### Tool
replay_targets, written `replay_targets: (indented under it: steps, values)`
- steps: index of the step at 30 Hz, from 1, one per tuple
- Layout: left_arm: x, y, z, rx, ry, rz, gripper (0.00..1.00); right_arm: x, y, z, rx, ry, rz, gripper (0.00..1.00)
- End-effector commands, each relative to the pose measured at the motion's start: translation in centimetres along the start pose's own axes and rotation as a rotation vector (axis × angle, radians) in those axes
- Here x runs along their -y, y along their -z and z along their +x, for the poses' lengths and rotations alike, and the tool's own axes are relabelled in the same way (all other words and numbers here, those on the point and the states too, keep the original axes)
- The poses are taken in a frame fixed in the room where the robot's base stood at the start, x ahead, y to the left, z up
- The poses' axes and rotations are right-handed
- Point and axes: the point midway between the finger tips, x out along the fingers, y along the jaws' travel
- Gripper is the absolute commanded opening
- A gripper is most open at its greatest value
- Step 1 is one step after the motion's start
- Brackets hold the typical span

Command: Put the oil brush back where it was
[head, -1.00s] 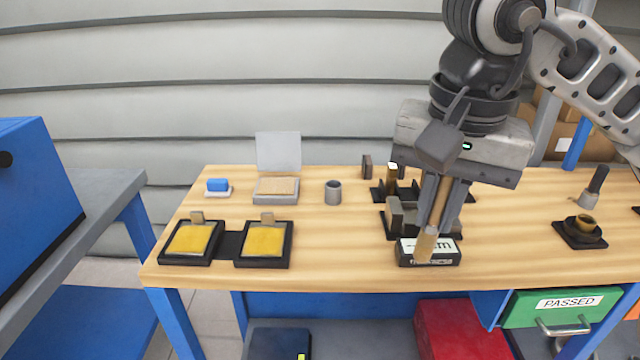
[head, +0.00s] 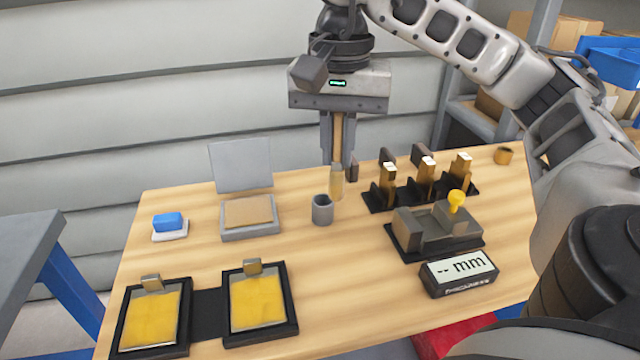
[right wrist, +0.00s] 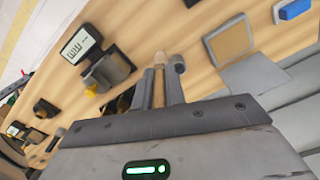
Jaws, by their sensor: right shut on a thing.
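My right gripper (head: 338,150) is shut on the oil brush (head: 337,180), which hangs upright with its pale bristles down. The brush is just right of and slightly behind a small grey cup (head: 322,209) on the table. Whether the bristle tip touches the table I cannot tell. In the right wrist view the brush (right wrist: 159,75) shows between the fingers, its end beside the round grey cup (right wrist: 177,63). My left gripper is not in view.
An open box (head: 249,232) stands left of the cup, a blue block (head: 168,222) beyond it. Two yellow pads (head: 257,302) lie in front. Several black stands (head: 379,204), a grey fixture (head: 408,231) and an "mm" display (head: 459,273) stand to the right.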

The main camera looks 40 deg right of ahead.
Motion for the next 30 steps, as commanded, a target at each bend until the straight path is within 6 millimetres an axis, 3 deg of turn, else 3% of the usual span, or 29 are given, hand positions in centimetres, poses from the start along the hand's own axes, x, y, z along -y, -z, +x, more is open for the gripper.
replay_targets:
  steps: [3,10,17,24,30]
  values:
    - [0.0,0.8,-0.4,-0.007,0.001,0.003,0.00,1.1,2.7,1.4,0.002,-0.004,0.005,0.00]
    - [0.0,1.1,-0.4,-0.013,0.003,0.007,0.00,2.2,5.4,5.1,-0.001,-0.002,0.001,0.00]
    - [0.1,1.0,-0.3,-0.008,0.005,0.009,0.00,2.8,6.6,6.7,0.000,0.000,0.001,0.00]
    - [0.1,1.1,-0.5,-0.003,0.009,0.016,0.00,2.8,6.8,9.7,0.000,0.000,0.000,0.00]
    - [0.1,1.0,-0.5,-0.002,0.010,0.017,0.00,2.8,6.8,9.9,-0.001,0.002,0.000,0.00]
